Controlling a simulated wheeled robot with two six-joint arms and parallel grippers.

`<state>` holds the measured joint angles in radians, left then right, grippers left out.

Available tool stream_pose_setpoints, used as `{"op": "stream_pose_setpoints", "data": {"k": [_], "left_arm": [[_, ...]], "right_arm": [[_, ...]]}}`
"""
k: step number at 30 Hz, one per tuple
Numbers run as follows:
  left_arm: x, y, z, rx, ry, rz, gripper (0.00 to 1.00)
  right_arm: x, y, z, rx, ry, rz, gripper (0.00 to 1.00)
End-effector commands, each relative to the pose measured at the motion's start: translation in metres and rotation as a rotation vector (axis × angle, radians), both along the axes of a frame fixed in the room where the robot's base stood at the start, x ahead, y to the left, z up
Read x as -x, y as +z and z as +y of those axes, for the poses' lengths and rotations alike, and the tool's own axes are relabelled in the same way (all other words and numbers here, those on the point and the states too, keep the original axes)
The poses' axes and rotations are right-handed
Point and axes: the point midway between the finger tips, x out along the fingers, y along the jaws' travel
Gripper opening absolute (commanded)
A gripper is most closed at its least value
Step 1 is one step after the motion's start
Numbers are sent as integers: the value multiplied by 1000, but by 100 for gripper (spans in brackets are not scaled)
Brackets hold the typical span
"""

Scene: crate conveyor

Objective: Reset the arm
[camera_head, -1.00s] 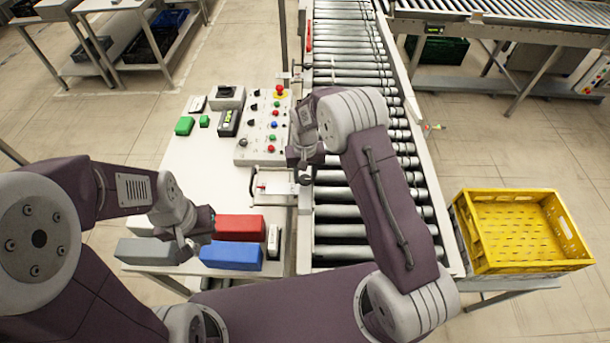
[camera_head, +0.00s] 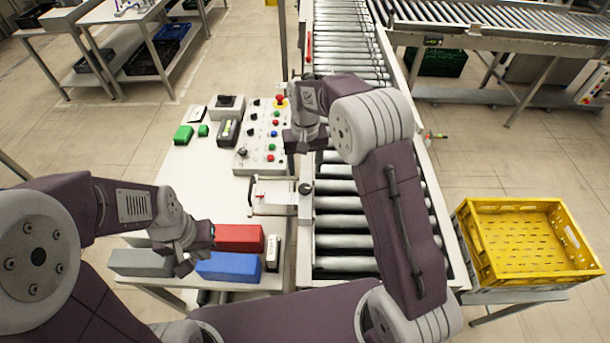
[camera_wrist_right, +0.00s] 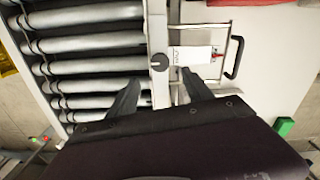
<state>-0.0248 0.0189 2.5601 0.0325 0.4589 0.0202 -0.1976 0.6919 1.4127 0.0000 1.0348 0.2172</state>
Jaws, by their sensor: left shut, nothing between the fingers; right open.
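My left gripper (camera_head: 196,258) is low over the near part of the white table, by the red, blue and grey blocks. It is shut and holds nothing. Its fingertips are small and dark in the head view.
The button panel (camera_head: 262,138) stands on the white table (camera_head: 205,185). A red block (camera_head: 240,238), a blue block (camera_head: 229,267) and a grey block (camera_head: 142,262) lie at its near end. The roller conveyor (camera_head: 342,220) runs alongside. A yellow crate (camera_head: 487,272) stands at the right.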

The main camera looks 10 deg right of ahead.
Motion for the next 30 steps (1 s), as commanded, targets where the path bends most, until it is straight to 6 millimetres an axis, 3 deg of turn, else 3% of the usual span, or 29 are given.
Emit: {"op": "stream_pose_setpoints", "data": {"k": [13,15,18,20,23,30], "left_arm": [[0,0,0,0,0,0,0],[0,-6,0,0,0,0,0],[0,-20,0,0,0,0,0],[0,-31,0,0,0,0,0],[0,-46,0,0,0,0,0],[0,-68,0,0,0,0,0]], "right_arm": [[0,1,0,0,0,1,59],[-1,-2,-3,-1,-8,-5,59],[-7,14,-15,-12,-36,-64,59],[9,17,-27,-12,-60,-66,59],[47,12,-47,-14,-92,-64,59],[152,-35,-74,-20,-97,-70,59]]}}
